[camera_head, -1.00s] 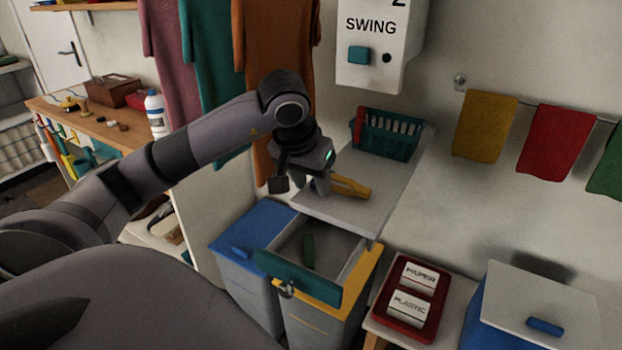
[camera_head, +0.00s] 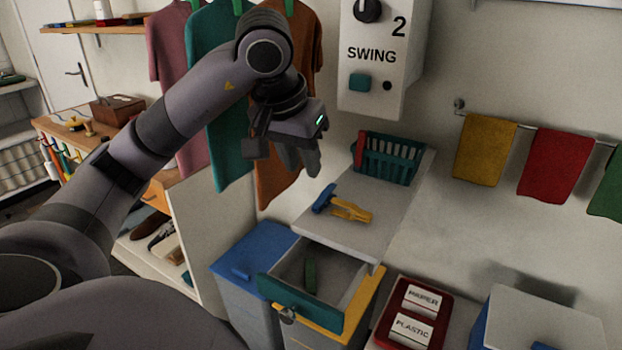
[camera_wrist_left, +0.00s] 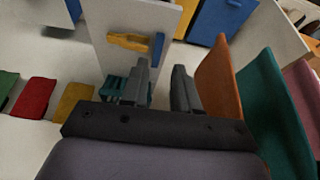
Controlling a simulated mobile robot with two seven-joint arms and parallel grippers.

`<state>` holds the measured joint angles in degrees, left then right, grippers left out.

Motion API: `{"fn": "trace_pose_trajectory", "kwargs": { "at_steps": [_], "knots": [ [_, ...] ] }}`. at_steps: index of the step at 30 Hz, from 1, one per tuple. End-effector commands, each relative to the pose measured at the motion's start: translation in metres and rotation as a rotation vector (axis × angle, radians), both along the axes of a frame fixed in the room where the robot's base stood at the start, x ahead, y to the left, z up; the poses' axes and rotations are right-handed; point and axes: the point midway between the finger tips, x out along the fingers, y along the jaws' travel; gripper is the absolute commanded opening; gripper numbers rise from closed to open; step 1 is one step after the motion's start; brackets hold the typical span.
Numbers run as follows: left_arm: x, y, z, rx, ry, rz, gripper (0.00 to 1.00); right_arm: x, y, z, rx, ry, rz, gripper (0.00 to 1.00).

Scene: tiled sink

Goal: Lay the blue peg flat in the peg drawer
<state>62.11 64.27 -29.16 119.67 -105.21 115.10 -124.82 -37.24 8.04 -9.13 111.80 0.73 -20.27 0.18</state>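The blue peg (camera_head: 324,198) lies on the grey shelf (camera_head: 392,205), touching or close to the yellow peg (camera_head: 350,209). The blue peg also shows in the left wrist view (camera_wrist_left: 157,46), past the fingertips. The open peg drawer, with its teal front (camera_head: 300,303), is below the shelf. A green peg (camera_head: 310,276) lies inside it, with bare floor around it. My left gripper (camera_head: 305,160) is in the air above and to the left of the blue peg. Its fingers (camera_wrist_left: 160,80) are apart with nothing between them. My right gripper is not in view.
A teal basket (camera_head: 388,160) stands at the back of the shelf. Hanging clothes (camera_head: 220,95) are behind my left arm. A blue-lidded bin (camera_head: 253,248) stands left of the drawer. A red tray (camera_head: 415,316) with labelled blocks is to its right.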

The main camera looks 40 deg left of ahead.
Motion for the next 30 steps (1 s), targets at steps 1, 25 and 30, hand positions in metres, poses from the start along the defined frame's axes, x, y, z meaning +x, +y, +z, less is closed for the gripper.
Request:
{"fn": "trace_pose_trajectory", "kwargs": {
  "at_steps": [1, 25, 30],
  "knots": [
    [0.008, 0.001, -0.013, -0.005, -0.002, 0.001, 0.30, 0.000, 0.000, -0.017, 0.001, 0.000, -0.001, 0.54],
    [0.079, 0.021, -0.073, 0.005, 0.004, -0.003, 0.30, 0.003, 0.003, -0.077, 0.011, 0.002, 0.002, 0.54],
    [0.088, 0.025, -0.095, 0.005, 0.004, -0.004, 0.30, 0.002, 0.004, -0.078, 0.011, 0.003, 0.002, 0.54]
  ]
}}
